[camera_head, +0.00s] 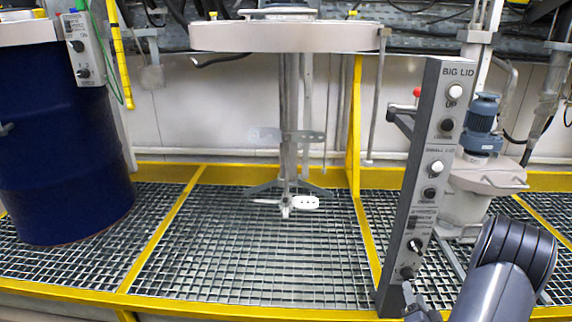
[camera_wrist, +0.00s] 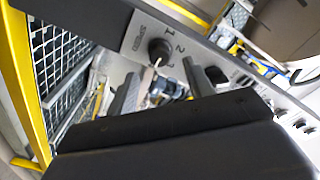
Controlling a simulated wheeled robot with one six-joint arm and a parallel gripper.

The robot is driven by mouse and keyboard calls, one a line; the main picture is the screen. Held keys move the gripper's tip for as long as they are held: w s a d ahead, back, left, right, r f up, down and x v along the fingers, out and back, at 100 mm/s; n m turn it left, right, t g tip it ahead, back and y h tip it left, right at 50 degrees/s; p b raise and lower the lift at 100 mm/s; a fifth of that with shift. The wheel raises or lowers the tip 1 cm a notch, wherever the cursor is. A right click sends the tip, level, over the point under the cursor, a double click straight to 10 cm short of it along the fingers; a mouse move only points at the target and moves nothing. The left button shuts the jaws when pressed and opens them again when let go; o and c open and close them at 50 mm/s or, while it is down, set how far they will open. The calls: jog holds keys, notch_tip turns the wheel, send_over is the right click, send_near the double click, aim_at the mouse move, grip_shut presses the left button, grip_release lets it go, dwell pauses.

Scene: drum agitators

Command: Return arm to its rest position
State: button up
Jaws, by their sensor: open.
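My gripper (camera_head: 415,298) is small and low in the head view, beside the bottom of the grey control panel (camera_head: 424,150). My dark arm reaches it from the lower right. In the wrist view my gripper (camera_wrist: 162,86) is open, with its two dark fingers apart and nothing seen held between them. A black rotary knob (camera_wrist: 159,50) with numbers beside it shows just beyond the fingertips. The lowest black knob (camera_head: 407,272) of the panel is just above my gripper in the head view. Whether a finger touches a knob, I cannot tell.
The panel has white buttons and black knobs, labelled BIG LID and SMALL LID. A raised round lid with an agitator (camera_head: 286,160) hangs over the yellow-edged grating (camera_head: 240,265). A blue drum (camera_head: 60,140) stands left. A small vessel with a blue motor (camera_head: 482,125) stands right.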

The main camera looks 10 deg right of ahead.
aim_at(409, 279)
jog(key=b+x, duration=0.1)
jog(key=x, duration=0.4)
jog(key=shift+w+d, duration=0.1)
jog(key=shift+w, duration=0.25)
jog(key=p+v, duration=0.3)
jog(key=v, duration=0.8)
jog(key=b+x, duration=0.3)
jog(key=x, duration=0.8)
jog(key=n, duration=1.1)
jog(key=shift+t, duration=0.3)
jog(key=n, duration=0.5)
jog(key=shift+n+y, duration=0.4)
jog(key=n, duration=0.6)
jog(key=shift+y, duration=0.3)
